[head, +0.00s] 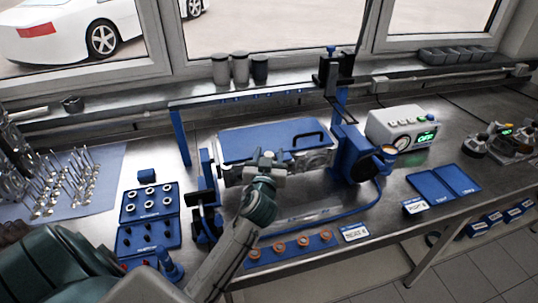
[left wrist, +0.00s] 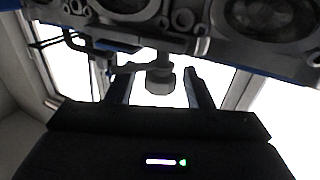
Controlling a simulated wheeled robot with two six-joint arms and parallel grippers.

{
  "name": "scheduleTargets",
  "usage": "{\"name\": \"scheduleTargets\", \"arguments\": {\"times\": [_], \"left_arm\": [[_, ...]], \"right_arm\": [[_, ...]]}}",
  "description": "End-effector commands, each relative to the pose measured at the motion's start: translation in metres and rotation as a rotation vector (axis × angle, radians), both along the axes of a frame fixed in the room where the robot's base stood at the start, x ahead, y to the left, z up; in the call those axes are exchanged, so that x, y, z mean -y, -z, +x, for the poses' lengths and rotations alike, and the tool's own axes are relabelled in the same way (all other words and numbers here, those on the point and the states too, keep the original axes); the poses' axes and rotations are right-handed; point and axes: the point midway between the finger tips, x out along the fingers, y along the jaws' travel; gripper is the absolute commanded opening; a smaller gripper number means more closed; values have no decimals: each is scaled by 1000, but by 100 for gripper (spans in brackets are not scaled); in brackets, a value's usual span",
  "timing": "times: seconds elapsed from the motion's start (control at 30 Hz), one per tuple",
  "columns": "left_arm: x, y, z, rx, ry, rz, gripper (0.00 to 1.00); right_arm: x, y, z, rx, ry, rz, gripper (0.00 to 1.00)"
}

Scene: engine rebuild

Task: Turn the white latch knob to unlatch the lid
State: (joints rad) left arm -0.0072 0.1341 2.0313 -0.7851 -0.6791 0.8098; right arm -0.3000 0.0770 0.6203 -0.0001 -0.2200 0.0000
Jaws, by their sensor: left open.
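The blue lid (head: 262,139) with a black handle (head: 308,140) lies on top of the grey engine block (head: 318,160), held in a blue stand. It looks closed. My left gripper (head: 267,160) is at the front edge of the block, below the lid. In the left wrist view a pale rounded knob (left wrist: 160,81) hangs from the block's underside, between the two fingers of my left gripper. The fingers are apart, with gaps on both sides of the knob. The knob looks light grey there and is hidden by the gripper in the head view. My right gripper is not in view.
Blue trays of parts (head: 148,238) stand left of the block. A blue strip with orange rings (head: 279,247) lies in front. A pump unit (head: 402,128) with a green display stands right, beside flat blue trays (head: 443,183).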

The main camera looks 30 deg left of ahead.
Motion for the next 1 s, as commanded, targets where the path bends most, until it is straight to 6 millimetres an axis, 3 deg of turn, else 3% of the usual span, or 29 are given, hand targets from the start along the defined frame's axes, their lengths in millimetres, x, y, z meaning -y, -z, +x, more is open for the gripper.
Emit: {"name": "scheduleTargets", "arguments": {"times": [0.17, 0.6, 1.0], "left_arm": [[5, 3, -10, 0, 0, -4, 47], [42, 4, -82, -1, 0, -5, 47], [48, 1, -96, -1, 0, 0, 47]], "right_arm": [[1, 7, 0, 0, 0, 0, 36], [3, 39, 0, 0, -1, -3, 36], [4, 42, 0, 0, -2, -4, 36]]}}
